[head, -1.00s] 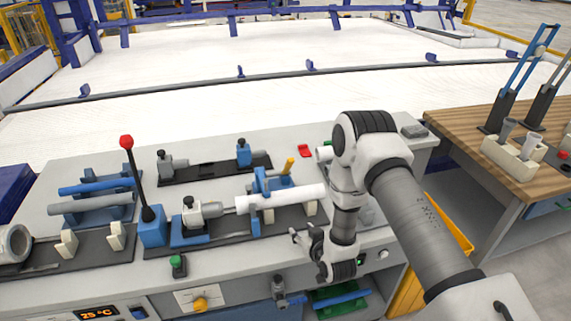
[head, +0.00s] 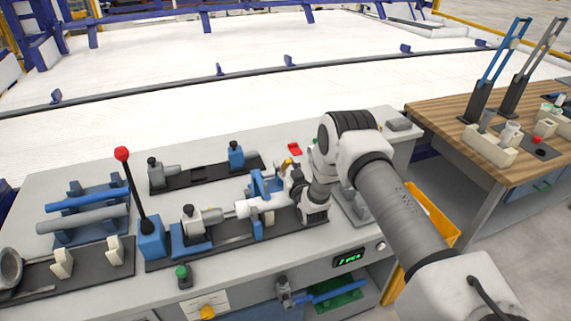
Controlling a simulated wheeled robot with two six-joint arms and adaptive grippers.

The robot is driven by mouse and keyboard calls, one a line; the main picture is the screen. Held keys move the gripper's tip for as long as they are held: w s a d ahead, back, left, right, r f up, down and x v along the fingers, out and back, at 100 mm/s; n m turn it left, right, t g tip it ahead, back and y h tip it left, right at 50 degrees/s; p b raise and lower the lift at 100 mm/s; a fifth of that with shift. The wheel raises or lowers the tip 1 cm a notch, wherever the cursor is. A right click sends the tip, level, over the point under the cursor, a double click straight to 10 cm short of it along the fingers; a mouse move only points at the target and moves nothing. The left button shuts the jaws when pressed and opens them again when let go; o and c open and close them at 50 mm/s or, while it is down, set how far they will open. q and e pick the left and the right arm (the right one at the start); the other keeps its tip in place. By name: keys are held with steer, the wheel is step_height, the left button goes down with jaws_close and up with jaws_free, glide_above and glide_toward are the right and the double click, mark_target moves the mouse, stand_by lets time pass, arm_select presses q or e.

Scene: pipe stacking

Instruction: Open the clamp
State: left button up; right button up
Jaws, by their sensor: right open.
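The blue clamp (head: 257,187) stands around the white pipe (head: 248,207) on the dark fixture plate of the workbench. The yellow tip of its handle (head: 287,163) sticks up on its right side. My right gripper (head: 280,186) is open, just right of the clamp and close to the handle. Whether it touches the handle cannot be told. My wrist hides the right end of the pipe. My left gripper is not in view.
A lever with a red knob (head: 121,153) stands left of the clamp fixture. A blue pipe (head: 88,199) and a grey pipe (head: 82,220) lie in a rack at left. A red piece (head: 295,149) lies behind the clamp. A wooden table (head: 500,140) is at right.

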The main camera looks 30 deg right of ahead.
steer(key=shift+s+d+r, duration=0.1)
steer(key=shift+s, duration=0.05)
steer(key=shift+s+r, duration=0.1)
steer(key=shift+s, duration=0.05)
jaws_close()
